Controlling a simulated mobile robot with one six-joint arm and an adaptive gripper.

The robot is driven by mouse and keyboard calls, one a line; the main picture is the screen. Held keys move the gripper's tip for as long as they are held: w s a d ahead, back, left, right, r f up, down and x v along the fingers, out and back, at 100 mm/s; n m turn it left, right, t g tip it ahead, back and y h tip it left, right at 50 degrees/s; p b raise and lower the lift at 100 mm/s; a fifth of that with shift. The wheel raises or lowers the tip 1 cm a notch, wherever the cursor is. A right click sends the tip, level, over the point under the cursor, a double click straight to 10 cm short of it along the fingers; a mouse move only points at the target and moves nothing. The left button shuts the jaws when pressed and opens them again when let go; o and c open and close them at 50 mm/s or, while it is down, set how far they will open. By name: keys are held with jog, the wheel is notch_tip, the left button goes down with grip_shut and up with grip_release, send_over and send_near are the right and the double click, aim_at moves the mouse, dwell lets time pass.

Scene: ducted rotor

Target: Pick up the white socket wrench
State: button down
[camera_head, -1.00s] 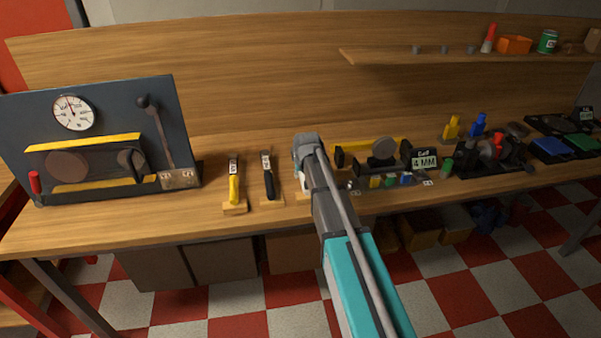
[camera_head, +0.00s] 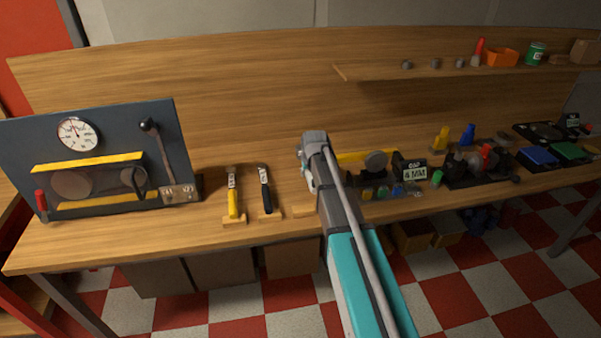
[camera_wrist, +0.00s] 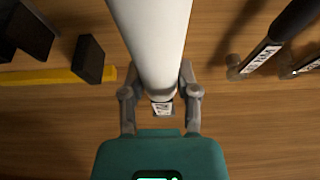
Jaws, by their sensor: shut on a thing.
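The white socket wrench (camera_wrist: 152,40) shows large in the wrist view, its thick white handle running from the top edge down between my gripper's fingers. A small label is at its lower end. My gripper (camera_wrist: 160,95) is shut on it, with one finger on each side. In the head view my gripper (camera_head: 308,178) is above the bench, right of the two other tools, and a small white part of the wrench shows beside it. My arm hides the rest.
A yellow-handled tool (camera_head: 233,200) and a black-handled tool (camera_head: 266,192) stand on wooden blocks to the left. A gauge panel (camera_head: 90,150) stands at the far left. To the right are a yellow-barred fixture, a "4 MM" sign (camera_head: 413,169) and small coloured parts. Bare bench lies behind.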

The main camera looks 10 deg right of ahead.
jog(key=s+d+r+p, duration=0.2)
jog(key=d+r+p, duration=0.2)
jog(key=d, duration=0.6)
jog(key=shift+p+v, duration=0.3)
jog(key=shift+v, duration=0.6)
jog(key=shift+f, duration=0.1)
jog(key=shift+s, duration=0.1)
